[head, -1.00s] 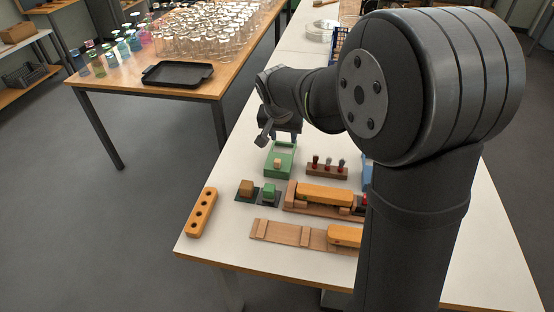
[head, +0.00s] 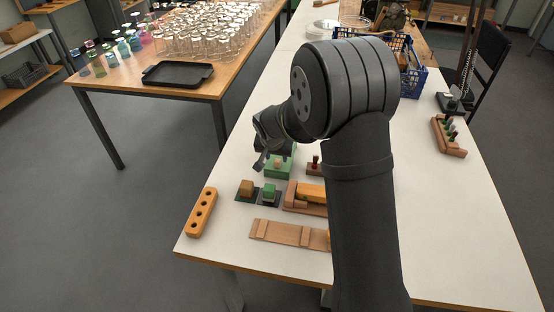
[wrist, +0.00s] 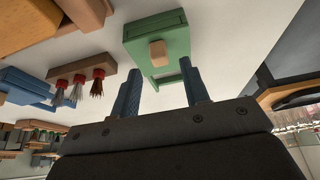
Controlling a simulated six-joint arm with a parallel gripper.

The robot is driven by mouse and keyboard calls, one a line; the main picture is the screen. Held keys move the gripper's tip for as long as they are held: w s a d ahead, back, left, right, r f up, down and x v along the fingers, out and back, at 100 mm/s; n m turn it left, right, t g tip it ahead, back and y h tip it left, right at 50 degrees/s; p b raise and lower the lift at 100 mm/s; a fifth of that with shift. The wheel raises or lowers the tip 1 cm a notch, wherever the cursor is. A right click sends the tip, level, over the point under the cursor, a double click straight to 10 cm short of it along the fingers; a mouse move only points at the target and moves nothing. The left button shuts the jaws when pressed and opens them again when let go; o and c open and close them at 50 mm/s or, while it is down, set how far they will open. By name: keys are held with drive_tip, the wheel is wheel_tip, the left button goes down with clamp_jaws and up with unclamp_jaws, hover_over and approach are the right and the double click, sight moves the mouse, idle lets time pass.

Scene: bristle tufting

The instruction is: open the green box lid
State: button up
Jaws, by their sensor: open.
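The green box (head: 277,171) stands on the white table with a light wooden knob (wrist: 158,53) on its lid (wrist: 150,27). In the wrist view the lid looks closed over one part of the box, with a pale recess beside it. My gripper (head: 272,160) hangs at the box, partly hiding its far side. In the wrist view my gripper (wrist: 160,90) is open, its two blue-grey fingers apart and empty, pointing toward the box. One finger overlaps the box's edge in the picture; I cannot tell whether it touches.
Two small blocks (head: 257,190) on dark pads, an orange holed bar (head: 202,212) and a wooden fixture (head: 290,234) lie nearer. A blue crate (head: 412,80) stands farther back.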

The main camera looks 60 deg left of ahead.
sight(277, 160)
drive_tip(key=shift+x, duration=1.65)
clamp_jaws()
